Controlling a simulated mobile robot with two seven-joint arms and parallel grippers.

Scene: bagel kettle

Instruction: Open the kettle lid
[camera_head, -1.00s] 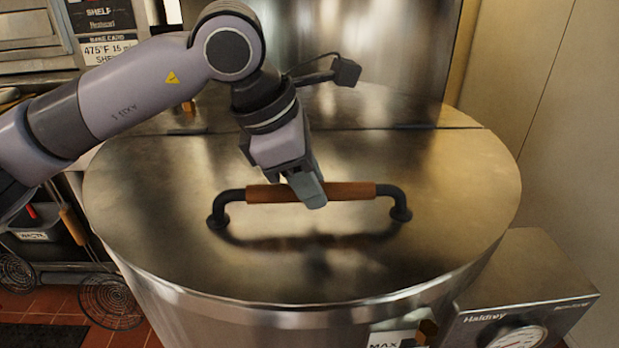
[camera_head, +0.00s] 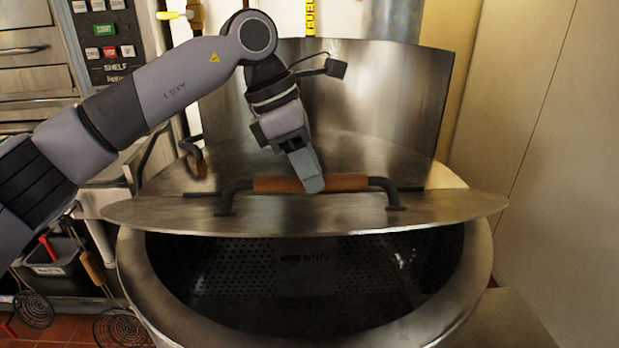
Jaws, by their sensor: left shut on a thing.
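The big steel kettle (camera_head: 478,275) fills the lower middle of the view. Its front lid half (camera_head: 300,219) is lifted at the front edge and tilted up, so a wide gap shows the dark inside with a perforated wall marked "MIN". The lid handle is a bar with black ends and a wooden grip (camera_head: 345,182). My left gripper (camera_head: 310,180) is shut on the middle of the wooden grip, from above. It hides part of the grip. My right gripper is not in view.
A tall curved steel panel (camera_head: 385,95) stands up behind the lid. An oven with a control panel (camera_head: 105,40) is at the back left. Wire strainers (camera_head: 122,330) and a bin (camera_head: 55,255) are at the lower left. A plain wall (camera_head: 545,150) closes the right side.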

